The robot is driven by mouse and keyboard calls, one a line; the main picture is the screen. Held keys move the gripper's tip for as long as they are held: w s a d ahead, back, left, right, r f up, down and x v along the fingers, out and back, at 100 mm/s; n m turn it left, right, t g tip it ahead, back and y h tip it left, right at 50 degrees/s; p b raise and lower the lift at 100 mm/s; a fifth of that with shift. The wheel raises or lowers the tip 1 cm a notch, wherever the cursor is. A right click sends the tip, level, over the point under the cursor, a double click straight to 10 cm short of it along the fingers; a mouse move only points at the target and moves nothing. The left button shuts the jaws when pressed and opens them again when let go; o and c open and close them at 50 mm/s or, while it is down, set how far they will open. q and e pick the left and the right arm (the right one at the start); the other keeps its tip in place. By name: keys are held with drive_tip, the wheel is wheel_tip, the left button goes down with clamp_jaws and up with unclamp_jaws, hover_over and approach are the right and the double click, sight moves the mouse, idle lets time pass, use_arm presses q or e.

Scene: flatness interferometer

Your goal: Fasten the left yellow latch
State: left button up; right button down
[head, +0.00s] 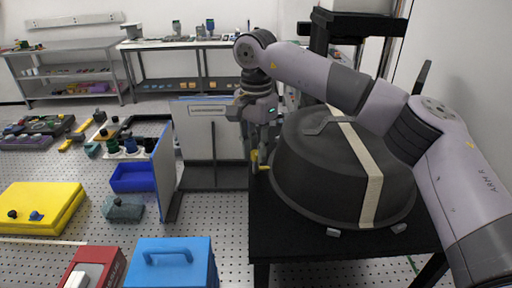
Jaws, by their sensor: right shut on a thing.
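The left yellow latch (264,167) shows as a small yellow piece at the left side of a large dark grey round cover (312,165). My right arm comes in from the right, reaches across above the cover and points down on its left side. My right gripper (259,150) is at the latch and shut on it; the fingers partly hide it. I cannot tell whether the latch is fastened. My left gripper is not in view.
The cover, with a beige strap (373,190), stands on a black table (290,238). Blue-edged panels (165,172) stand to the left. A yellow case (45,205), blue bin (133,178), blue toolbox (172,265) and red box (98,265) lie left on a perforated surface.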

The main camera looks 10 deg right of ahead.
sight(256, 152)
drive_tip(key=shift+r, duration=0.15)
drive_tip(key=c, duration=1.4)
unclamp_jaws()
wheel_tip(256, 152, up, 12)
drive_tip(key=shift+f, duration=0.1)
